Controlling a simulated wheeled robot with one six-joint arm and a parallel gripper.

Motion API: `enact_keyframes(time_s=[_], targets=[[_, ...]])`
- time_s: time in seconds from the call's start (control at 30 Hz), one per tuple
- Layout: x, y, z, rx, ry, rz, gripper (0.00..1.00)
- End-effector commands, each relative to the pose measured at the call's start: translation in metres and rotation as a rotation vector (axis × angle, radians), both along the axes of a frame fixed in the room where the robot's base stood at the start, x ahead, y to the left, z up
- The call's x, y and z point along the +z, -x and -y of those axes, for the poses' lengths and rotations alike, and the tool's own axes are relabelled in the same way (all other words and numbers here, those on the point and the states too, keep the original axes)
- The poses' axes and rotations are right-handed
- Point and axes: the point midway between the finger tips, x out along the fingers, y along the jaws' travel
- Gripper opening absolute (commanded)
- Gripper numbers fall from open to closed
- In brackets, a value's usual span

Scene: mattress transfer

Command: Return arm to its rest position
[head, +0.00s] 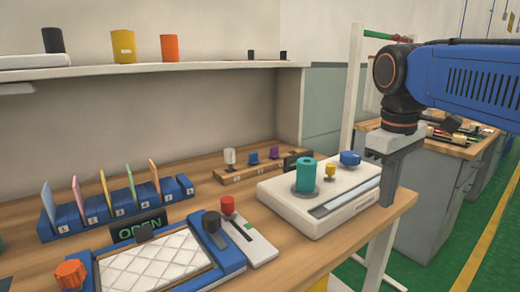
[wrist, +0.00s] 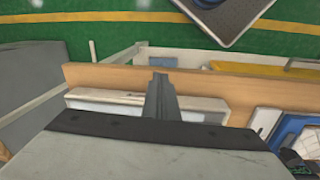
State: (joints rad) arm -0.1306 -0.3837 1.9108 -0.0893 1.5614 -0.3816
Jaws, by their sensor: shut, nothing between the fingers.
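My gripper (head: 387,200) hangs from my blue arm at the right of the head view. Its fingers point down and are shut, with nothing held. It appears just beside the right end of the white device (head: 290,214) at the bench's edge; whether they touch cannot be told. In the wrist view my gripper's closed fingers (wrist: 159,84) stick out from the grey gripper body and cover part of the white device (wrist: 198,104). The device carries a teal cylinder, a small yellow knob and a blue knob.
The wooden bench (head: 385,213) holds a blue tray with a quilted white pad (head: 152,268), a row of blue card slots (head: 117,210) and a peg rack (head: 235,175). A shelf (head: 180,68) runs above. A second bench (head: 455,150) stands right, beyond green floor.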

Motion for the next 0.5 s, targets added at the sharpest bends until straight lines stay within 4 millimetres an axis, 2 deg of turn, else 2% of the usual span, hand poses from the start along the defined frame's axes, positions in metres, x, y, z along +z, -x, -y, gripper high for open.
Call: enact_keyframes(time_s=[0.03, 0.1, 0.5], targets=[[-0.015, 0.012, 0.004, -0.036, -0.013, 0.028, 0.00], [-0.036, 0.024, 0.007, -0.086, -0.031, 0.070, 0.00], [-0.159, 0.087, 0.018, -0.378, -0.152, 0.290, 0.00]])
